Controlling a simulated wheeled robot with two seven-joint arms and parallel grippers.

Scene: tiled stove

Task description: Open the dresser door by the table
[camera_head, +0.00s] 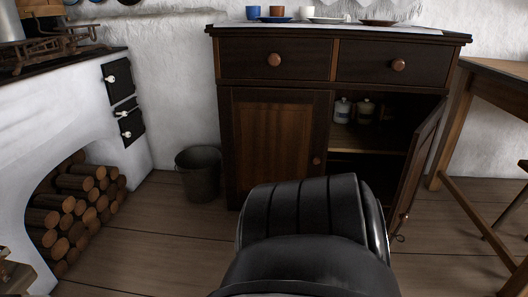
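The dark wooden dresser (280,96) stands against the back wall. Its right door (420,155), on the side of the table (500,68), stands wide open and swung out toward me. Small metal fittings show low on that door's free edge. The open compartment shows jars (363,110) on a shelf (368,137). The left door (272,140) is shut and has a small round knob (317,160). A black arm part of mine rises at the bottom centre and hides the dresser's lower front. I see neither gripper's fingers.
A dark bucket (198,172) stands left of the dresser. The white stove (60,120) with stacked logs (75,209) fills the left side. Cups and plates stand on the dresser top. Table legs stand close right of the open door. Some floor is free left of my arm.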

